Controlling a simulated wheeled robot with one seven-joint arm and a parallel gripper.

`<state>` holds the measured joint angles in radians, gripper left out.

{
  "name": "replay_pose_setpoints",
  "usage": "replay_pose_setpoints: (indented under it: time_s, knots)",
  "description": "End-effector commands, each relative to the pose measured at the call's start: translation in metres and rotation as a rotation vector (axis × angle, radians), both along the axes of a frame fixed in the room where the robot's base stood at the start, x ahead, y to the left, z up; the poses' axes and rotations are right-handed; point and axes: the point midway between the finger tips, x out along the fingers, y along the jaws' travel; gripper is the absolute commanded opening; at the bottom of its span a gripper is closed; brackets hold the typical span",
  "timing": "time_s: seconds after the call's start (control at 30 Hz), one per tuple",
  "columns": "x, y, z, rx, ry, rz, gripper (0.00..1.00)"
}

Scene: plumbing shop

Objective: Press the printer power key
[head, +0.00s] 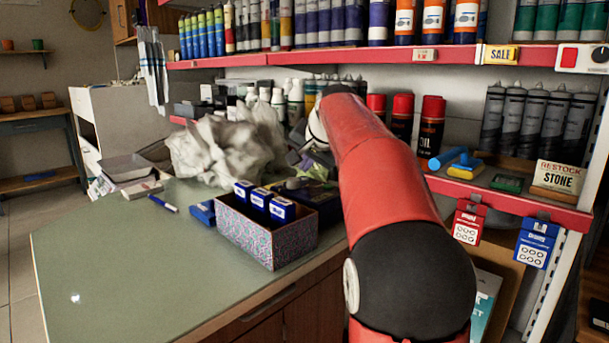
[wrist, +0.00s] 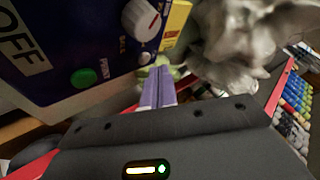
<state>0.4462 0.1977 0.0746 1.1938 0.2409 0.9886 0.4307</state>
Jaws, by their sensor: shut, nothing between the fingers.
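A dark blue panel (wrist: 70,45) fills the upper left of the wrist view. It carries a round green button (wrist: 84,77) with small lettering beside it, a white knob (wrist: 141,17), a smaller white knob (wrist: 145,58) and a large "OFF" label. I cannot tell whether this panel belongs to the printer, nor which control is the power key. My gripper (wrist: 158,88) is shut and empty, its pale purple fingers together, to the right of the green button and apart from it in the picture. In the head view my red arm hides the gripper and most of what is around it.
A crumpled pale bag (head: 222,146) lies on the green counter (head: 110,260). A patterned box (head: 262,235) with blue packs stands in front of a partly hidden dark object. A blue pen (head: 163,204) lies left. Red-edged shelves (head: 300,57) of tubes and cans rise behind. The counter's front left is clear.

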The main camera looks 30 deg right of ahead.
Motion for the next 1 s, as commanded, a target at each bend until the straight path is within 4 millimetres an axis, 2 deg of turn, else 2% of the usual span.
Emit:
replay_pose_setpoints:
  time_s: [0.27,0.8,1.0]
  knots:
    - [0.0,0.0,0.004,0.0,0.0,0.0,0.0]
    - [0.0,0.001,0.057,0.0,0.001,0.001,0.0]
    - [0.0,0.0,0.06,0.001,0.001,0.001,0.0]
